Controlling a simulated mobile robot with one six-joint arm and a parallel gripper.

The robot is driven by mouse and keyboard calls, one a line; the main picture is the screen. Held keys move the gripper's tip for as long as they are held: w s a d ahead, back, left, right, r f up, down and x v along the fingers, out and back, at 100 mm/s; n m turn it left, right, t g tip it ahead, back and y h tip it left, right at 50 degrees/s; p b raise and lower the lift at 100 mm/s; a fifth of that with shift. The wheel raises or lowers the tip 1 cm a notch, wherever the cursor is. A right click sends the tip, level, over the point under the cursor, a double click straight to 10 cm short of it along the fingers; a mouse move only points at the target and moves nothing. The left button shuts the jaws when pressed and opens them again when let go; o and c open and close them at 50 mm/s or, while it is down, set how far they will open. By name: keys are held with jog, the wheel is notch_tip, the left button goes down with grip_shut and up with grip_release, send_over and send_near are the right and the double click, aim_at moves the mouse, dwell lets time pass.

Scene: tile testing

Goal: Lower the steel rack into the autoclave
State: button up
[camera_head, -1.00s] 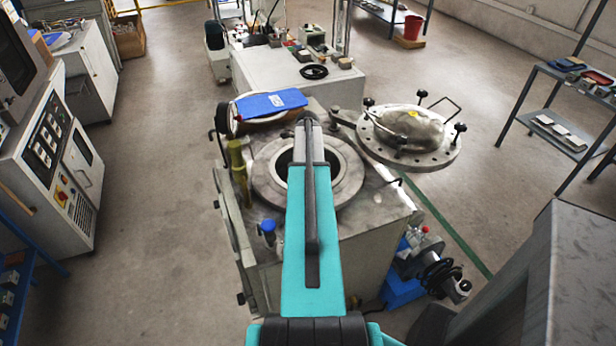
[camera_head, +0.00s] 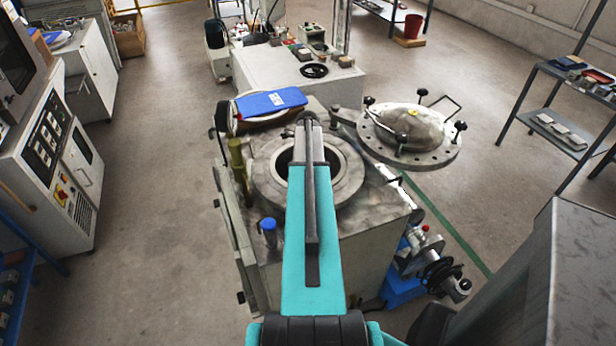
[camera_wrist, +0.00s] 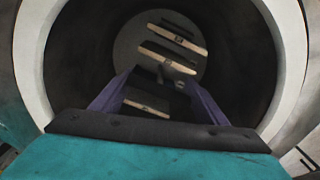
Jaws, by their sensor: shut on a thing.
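The autoclave (camera_head: 268,183) is a grey box with a round opening on top, and its heavy lid (camera_head: 410,135) is swung aside to the right. My teal arm covers part of the opening. In the wrist view the pale rim of the autoclave (camera_wrist: 285,35) surrounds a dark chamber. The steel rack (camera_wrist: 165,58) shows inside that rim as several light edges, dark between them. My gripper (camera_wrist: 160,90) reaches down over the opening and is shut on the rack; the contact itself is hard to see. How deep the rack sits is unclear.
A blue pad (camera_head: 270,102) lies at the autoclave's back left. A blue-capped fitting (camera_head: 268,232) and a brass-coloured post (camera_head: 236,160) stand left of the opening. A control cabinet (camera_head: 50,150) is at the left. Open floor lies between it and the autoclave.

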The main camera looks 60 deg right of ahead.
jog(key=shift+f, duration=0.1)
dwell(0.6)
jog(key=o, duration=2)
jog(key=shift+f, duration=0.1)
jog(key=shift+r+p, duration=5.5)
jog(key=shift+r, duration=4.45)
jog(key=shift+s, duration=0.1)
